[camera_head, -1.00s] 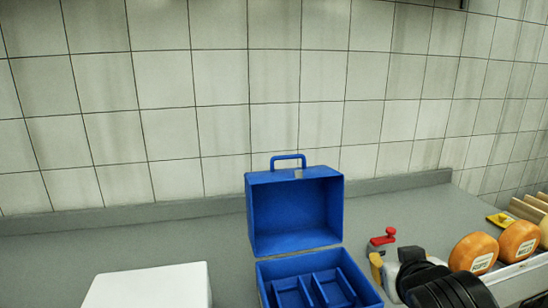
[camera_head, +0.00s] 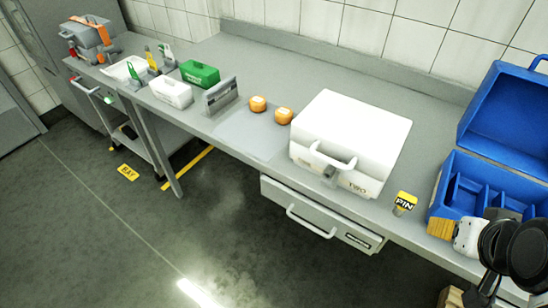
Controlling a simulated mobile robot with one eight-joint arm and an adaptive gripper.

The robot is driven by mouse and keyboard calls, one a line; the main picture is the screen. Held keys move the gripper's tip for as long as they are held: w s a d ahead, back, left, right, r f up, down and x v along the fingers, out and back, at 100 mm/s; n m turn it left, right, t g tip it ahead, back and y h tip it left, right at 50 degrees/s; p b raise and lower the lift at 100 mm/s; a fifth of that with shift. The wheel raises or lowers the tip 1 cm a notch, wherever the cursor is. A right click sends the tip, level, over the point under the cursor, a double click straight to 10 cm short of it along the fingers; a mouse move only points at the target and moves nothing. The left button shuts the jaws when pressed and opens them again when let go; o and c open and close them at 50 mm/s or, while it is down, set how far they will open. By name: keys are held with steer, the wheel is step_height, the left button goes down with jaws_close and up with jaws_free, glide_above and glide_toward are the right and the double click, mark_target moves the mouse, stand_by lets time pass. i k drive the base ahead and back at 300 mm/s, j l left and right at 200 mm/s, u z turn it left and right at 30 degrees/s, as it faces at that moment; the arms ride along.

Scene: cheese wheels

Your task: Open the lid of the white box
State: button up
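The white box (camera_head: 352,138) stands on the grey worktop, right of the picture's middle. Its lid is shut. A white carrying handle (camera_head: 333,158) and a small grey latch (camera_head: 330,174) are on its front, beside dark lettering. My arm, black and white, shows at the lower right, in front of the blue box. My gripper (camera_head: 466,237) is at its end there, well to the right of the white box and apart from it. Its fingers do not show clearly, so I cannot tell if it is open or shut.
An open blue box (camera_head: 505,125) with compartments stands at the right. A small yellow-and-black "PIN" item (camera_head: 404,202) lies between the boxes. Two orange cheese wheels (camera_head: 284,116) sit left of the white box. A drawer (camera_head: 318,216) is below. Farther left are a green box (camera_head: 200,73) and a white caddy (camera_head: 171,93).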

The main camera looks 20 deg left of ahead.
mark_target(347, 134)
steer(key=u, duration=0.9)
steer(key=k+j+z, duration=0.1)
steer(key=z, duration=0.2)
steer(key=k+z, duration=0.3)
